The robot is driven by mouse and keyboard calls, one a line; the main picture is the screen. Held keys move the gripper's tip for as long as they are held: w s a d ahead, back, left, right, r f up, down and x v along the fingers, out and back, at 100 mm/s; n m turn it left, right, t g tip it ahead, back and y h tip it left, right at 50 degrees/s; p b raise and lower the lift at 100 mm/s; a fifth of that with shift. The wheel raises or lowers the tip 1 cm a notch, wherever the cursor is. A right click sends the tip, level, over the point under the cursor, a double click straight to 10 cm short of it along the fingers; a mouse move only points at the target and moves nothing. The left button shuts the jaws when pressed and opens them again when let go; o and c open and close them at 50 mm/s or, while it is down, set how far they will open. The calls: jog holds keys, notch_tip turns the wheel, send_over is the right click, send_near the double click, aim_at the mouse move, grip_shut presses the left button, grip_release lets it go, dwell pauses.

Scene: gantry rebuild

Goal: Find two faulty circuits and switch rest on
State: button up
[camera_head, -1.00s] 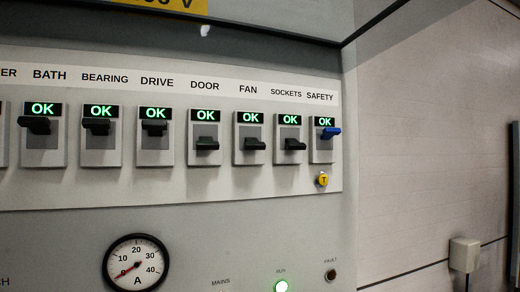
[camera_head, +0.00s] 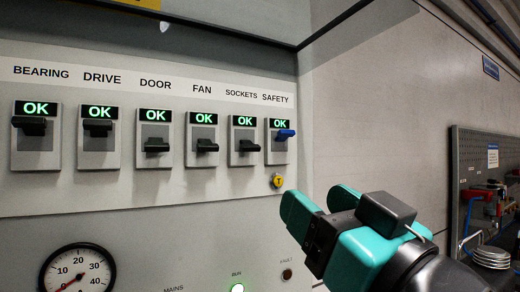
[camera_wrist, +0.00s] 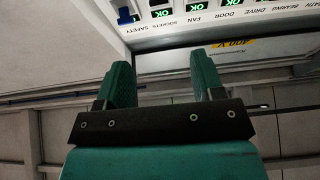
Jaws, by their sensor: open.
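The breaker panel (camera_head: 130,190) fills the left of the head view. Its breakers BEARING (camera_head: 36,140), DRIVE (camera_head: 98,138), DOOR (camera_head: 153,139), FAN (camera_head: 202,139), SOCKETS (camera_head: 244,140) and SAFETY (camera_head: 279,142) each show a green OK. The BEARING and DRIVE levers sit higher than the black DOOR, FAN and SOCKETS levers. The SAFETY lever is blue and high, with a yellow T button (camera_head: 277,181) below. My gripper (camera_head: 318,200) is open and empty, right of and below the SAFETY breaker, apart from the panel. The wrist view shows the breaker row upside down beyond the open fingers (camera_wrist: 162,85).
An ammeter (camera_head: 77,272) reads near zero at lower left. A pegboard with tools (camera_head: 480,170) stands at the right. Bare wall (camera_head: 380,110) lies between it and the panel.

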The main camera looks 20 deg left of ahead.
aim_at(253, 148)
jog(key=p+x, duration=1)
jog(key=x, duration=0.5)
jog(key=shift+w+a+r+p, duration=0.1)
jog(key=shift+w+p, duration=0.15)
jog(key=shift+p, duration=0.05)
jog(key=shift+w+a, duration=0.35)
jog(key=shift+a, duration=0.05)
jog(key=c, duration=0.9)
jog(key=shift+c, duration=0.2)
